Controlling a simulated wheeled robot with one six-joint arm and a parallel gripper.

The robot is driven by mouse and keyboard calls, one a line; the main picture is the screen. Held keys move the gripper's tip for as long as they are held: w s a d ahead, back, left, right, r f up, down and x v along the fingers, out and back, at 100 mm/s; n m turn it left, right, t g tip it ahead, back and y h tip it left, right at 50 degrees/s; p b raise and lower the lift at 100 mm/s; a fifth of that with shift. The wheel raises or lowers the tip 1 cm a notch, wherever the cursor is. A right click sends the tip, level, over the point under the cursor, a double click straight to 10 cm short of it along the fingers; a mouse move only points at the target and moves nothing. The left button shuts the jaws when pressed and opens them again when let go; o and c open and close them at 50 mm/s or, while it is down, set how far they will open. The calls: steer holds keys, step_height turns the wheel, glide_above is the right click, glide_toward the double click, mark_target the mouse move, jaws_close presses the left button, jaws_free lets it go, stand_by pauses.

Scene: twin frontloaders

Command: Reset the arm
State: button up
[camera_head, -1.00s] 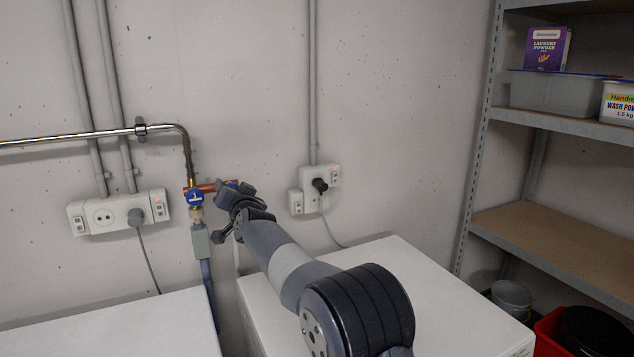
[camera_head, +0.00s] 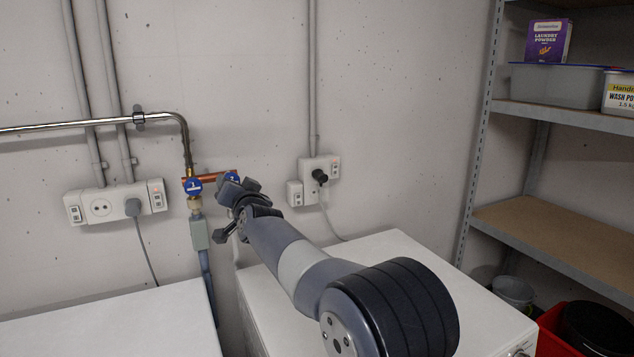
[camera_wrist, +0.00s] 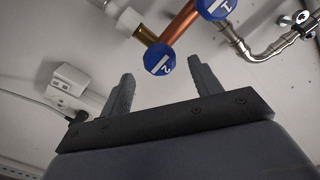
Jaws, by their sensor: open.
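My arm reaches from the lower right of the head view toward the pipes on the back wall. My gripper (camera_head: 226,208) is at its end, near the blue valve knobs. In the wrist view the two fingers of my gripper (camera_wrist: 158,88) stand wide apart with nothing between them. The knob marked 2 (camera_wrist: 160,58) is beyond the fingertips and apart from them. The knob marked 1 (camera_wrist: 215,8) is at the top edge. In the head view knob 1 (camera_head: 193,186) is left of the gripper, and knob 2 (camera_head: 231,178) is partly hidden by it.
Two white machine tops, left (camera_head: 110,325) and right (camera_head: 385,250), lie below. Wall sockets with plugs (camera_head: 115,203) (camera_head: 320,175) flank the copper pipe. A metal shelf (camera_head: 560,120) with laundry powder (camera_head: 548,42) stands right. A red bin (camera_head: 552,335) is below it.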

steer(key=b+v, duration=0.2)
steer(key=v, duration=0.4)
steer(key=p+x, duration=0.5)
steer(key=x, duration=0.5)
steer(key=shift+w+a+r, duration=0.1)
steer(key=shift+w+r, duration=0.05)
steer(key=shift+w, duration=0.05)
steer(key=shift+w+a+p, duration=0.15)
steer(key=shift+w+p, duration=0.15)
steer(key=shift+p, duration=0.15)
steer(key=n+p, duration=0.1)
steer(key=n, duration=0.2)
steer(key=shift+s+n, duration=0.1)
steer(key=shift+n, duration=0.3)
steer(key=n+p, duration=0.2)
steer(key=n, duration=0.3)
steer(key=n+p, duration=0.4)
steer(key=n, duration=0.1)
steer(key=shift+a, duration=0.1)
steer(key=shift+n+p, duration=1.15)
steer(key=shift+n, duration=0.05)
steer(key=shift+n+p, duration=0.45)
steer(key=shift+n, duration=0.15)
